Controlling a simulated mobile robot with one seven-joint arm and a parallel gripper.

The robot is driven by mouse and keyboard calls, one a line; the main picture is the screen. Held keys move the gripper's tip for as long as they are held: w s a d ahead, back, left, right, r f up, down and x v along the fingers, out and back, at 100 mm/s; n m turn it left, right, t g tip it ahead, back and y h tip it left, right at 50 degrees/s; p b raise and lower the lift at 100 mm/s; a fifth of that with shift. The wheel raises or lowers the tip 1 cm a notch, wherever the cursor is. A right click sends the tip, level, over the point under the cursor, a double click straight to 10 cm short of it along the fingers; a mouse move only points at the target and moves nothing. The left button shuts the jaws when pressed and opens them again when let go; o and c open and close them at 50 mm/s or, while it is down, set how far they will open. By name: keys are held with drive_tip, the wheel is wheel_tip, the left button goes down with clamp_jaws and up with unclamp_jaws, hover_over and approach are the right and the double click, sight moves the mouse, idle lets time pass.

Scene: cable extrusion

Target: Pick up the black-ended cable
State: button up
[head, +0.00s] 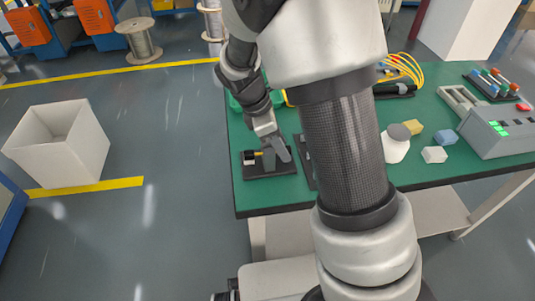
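My gripper (275,152) is over a black plate fixture (270,172) at the left front of the green table (290,207). Its grey fingers point down, but their gap is too small to tell. A small piece with a black-and-white end and a yellow part (251,157) shows at the fixture, just left of the fingers. I cannot tell whether it is a cable or whether the fingers touch it. A coil of yellow cable (403,66) lies at the back of the table, with a black part (396,90) in front of it. My arm hides much of the table's middle.
On the right of the table are a white jar (396,147), small yellow, white and blue blocks (434,154), a grey control box (495,132) and a rack of coloured parts (494,84). A white open bin (62,145) stands on the floor at left.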

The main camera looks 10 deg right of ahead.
clamp_jaws()
drive_tip(key=shift+r, duration=0.1)
